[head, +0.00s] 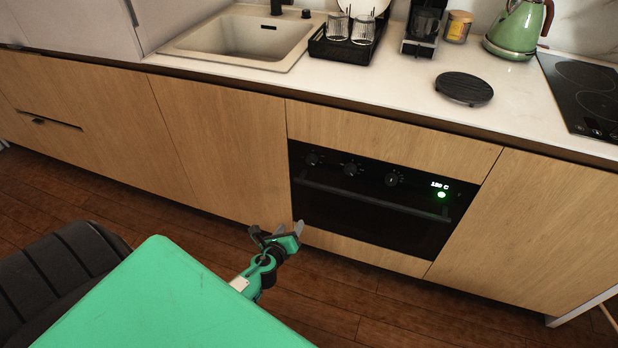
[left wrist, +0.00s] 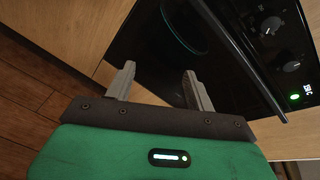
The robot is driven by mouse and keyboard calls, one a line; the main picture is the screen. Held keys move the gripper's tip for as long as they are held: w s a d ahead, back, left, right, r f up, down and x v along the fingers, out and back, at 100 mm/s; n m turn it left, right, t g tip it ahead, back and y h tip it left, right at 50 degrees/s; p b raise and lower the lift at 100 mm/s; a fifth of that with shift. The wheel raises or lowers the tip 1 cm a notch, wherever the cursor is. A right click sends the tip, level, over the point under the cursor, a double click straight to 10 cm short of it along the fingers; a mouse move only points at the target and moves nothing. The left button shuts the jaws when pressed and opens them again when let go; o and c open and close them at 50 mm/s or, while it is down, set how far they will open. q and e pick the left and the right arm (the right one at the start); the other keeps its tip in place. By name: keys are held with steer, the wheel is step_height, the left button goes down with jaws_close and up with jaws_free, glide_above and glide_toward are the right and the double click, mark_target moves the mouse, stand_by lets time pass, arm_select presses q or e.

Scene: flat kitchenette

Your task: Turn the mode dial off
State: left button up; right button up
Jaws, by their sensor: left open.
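The black built-in oven (head: 345,215) has a row of three round dials on its panel: a left dial (head: 312,159), a middle dial (head: 350,168) and a right dial (head: 392,179). I cannot tell from labels which is the mode dial. The lit display (head: 440,185) reads about 180 C, with a green light (head: 441,194) below it. My left gripper (head: 289,229) is open and empty, in front of and below the oven's left side, apart from the dials.
The oven's handle bar (head: 372,196) runs across just below the dials. Wooden cabinet fronts (head: 225,140) flank the oven. The white counter (head: 400,95) above holds a dish rack (head: 330,48), a green kettle (head: 515,32) and a round black trivet (head: 464,87). The floor before the oven is clear.

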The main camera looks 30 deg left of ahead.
arm_select(q)
steer(key=w+r+m+t+b, duration=0.35)
steer(key=r+m, duration=0.25)
steer(key=r, duration=0.5)
glide_toward(310, 162)
steer(key=shift+y, duration=0.3)
steer(key=x, duration=0.7)
steer(key=shift+w+d+f, duration=0.1)
steer(key=shift+w+f, duration=0.05)
steer(key=shift+w, duration=0.65)
arm_select(e)
steer(key=w+v, duration=0.1)
steer(key=v, duration=0.7)
steer(key=shift+w+a+r+t, duration=0.25)
steer(key=shift+w+r+t, duration=0.05)
steer(key=shift+w, duration=0.4)
arm_select(q)
steer(key=shift+c, duration=0.4)
steer(key=c, duration=0.9)
arm_select(e)
steer(key=shift+f, duration=0.1)
